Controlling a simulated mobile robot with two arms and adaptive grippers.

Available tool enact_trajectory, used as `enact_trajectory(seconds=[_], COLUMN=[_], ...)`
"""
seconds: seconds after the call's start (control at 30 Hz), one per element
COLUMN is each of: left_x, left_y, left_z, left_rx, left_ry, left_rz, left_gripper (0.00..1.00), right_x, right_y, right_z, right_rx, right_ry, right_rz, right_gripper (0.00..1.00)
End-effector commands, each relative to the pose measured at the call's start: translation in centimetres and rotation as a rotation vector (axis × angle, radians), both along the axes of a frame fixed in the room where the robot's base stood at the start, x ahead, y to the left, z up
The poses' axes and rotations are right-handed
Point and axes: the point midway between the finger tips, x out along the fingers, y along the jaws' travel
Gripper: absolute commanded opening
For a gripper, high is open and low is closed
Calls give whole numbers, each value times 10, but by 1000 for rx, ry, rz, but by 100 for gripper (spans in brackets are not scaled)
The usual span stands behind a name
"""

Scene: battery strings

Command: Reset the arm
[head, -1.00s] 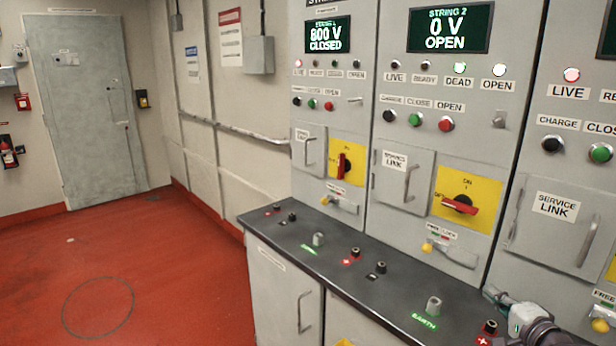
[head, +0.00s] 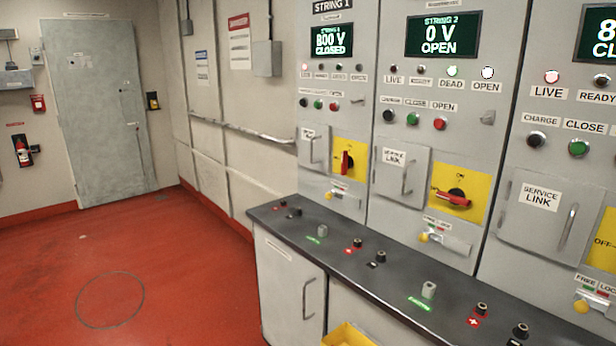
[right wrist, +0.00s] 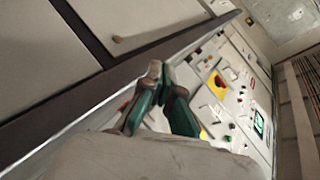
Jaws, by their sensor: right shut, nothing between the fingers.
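My right gripper (right wrist: 157,72) shows in the right wrist view with its green-padded fingers shut and nothing between them. Behind it are the dark counter edge and the grey cabinet fronts, seen tilted. Neither gripper shows in the head view now. In the head view, the String 2 panel display (head: 444,34) reads 0 V OPEN, with the DEAD and OPEN lamps lit. Its red rotary handle (head: 454,199) sits on a yellow plate, and its service link door (head: 401,176) looks closed. The String 1 display (head: 332,40) reads 800 V CLOSED.
A dark counter (head: 385,280) with terminals runs along the panels. A yellow container (head: 348,336) shows at the bottom edge. The red floor (head: 165,265) is clear at left, up to a grey door (head: 100,110).

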Motion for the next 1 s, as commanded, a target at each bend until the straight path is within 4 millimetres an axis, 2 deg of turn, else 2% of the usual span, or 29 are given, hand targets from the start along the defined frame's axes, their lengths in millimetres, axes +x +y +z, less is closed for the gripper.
enact_trajectory(seconds=[0.13,0.2,0.3,0.4,0.6,0.9,1.0], left_x=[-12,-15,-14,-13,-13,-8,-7], left_y=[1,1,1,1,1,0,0], left_z=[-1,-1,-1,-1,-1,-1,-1], left_rx=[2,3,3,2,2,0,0], left_ry=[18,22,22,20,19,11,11], left_rz=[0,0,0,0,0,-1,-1], left_gripper=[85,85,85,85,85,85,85], right_x=[-50,-84,-130,-168,-230,-300,-294], right_y=[46,69,92,105,117,121,120], right_z=[-43,-64,-83,-92,-97,-87,-107], right_rx=[-192,-313,-470,-589,-756,-898,-902], right_ry=[114,180,262,329,441,583,595], right_rz=[142,232,352,447,595,755,764], right_gripper=[0,0,0,0,0,0,0])
